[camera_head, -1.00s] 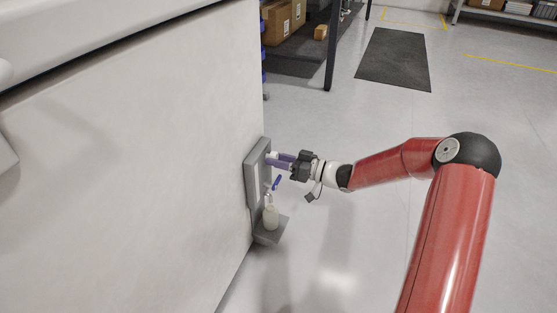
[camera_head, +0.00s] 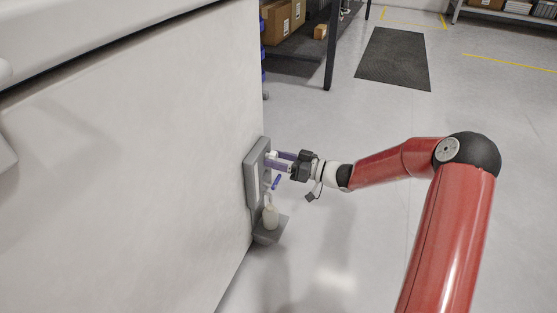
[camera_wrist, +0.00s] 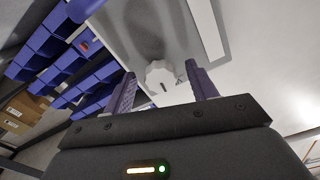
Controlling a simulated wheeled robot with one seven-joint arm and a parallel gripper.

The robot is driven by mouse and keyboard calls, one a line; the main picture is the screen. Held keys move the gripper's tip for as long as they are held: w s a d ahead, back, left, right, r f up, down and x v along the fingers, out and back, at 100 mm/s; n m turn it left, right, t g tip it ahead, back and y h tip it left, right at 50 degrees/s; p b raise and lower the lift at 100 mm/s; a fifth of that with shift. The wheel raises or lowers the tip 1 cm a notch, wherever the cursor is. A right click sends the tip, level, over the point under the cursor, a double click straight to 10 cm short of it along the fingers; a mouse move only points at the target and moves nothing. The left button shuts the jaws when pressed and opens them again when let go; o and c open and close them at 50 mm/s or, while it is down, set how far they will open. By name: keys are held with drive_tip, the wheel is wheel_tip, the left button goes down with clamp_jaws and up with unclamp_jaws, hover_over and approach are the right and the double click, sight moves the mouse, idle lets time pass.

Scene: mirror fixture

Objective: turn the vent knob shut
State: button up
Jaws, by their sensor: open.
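The vent knob is a white, scalloped knob (camera_wrist: 160,75) on the grey panel (camera_wrist: 150,25). It has a short dark mark near its lower edge in the wrist view. In the head view the white knob (camera_head: 271,154) is small, near the panel's top. My gripper (camera_head: 277,160) is open at the panel, with purple fingers. In the wrist view my gripper (camera_wrist: 161,74) has one finger to each side of the knob, with gaps showing, so I see no grip. Whether the fingertips reach around the knob's sides is hard to tell.
A large white wall (camera_head: 140,160) fills the left. Blue bins (camera_wrist: 45,42) show behind in the wrist view. The floor at right is open.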

drive_tip(key=v, duration=0.7)
drive_tip(key=shift+d+p, duration=0.3)
drive_tip(key=shift+d, duration=0.05)
drive_tip(key=shift+s, duration=0.15)
drive_tip(key=s+a+r+m+g+h, duration=0.1)
drive_tip(key=s+r+g+h, duration=0.25)
drive_tip(key=s, duration=0.45)
drive_tip(key=s+a+r+g+h, duration=0.1)
drive_tip(key=s+r+g+h, duration=0.15)
drive_tip(key=s+h, duration=0.4)
drive_tip(key=s+d+r+m+t+h, duration=0.35)
drive_tip(key=s+d+m, duration=0.2)
drive_tip(key=s, duration=0.35)
drive_tip(key=s+d+r+m+t+h, duration=0.2)
drive_tip(key=s+d+r+m+h, duration=0.25)
drive_tip(key=s+d, duration=0.35)
wheel_tip(320, 180, up, 14)
drive_tip(key=a+y+p, duration=0.1)
drive_tip(key=p, duration=1.2)
drive_tip(key=shift+s, duration=0.45)
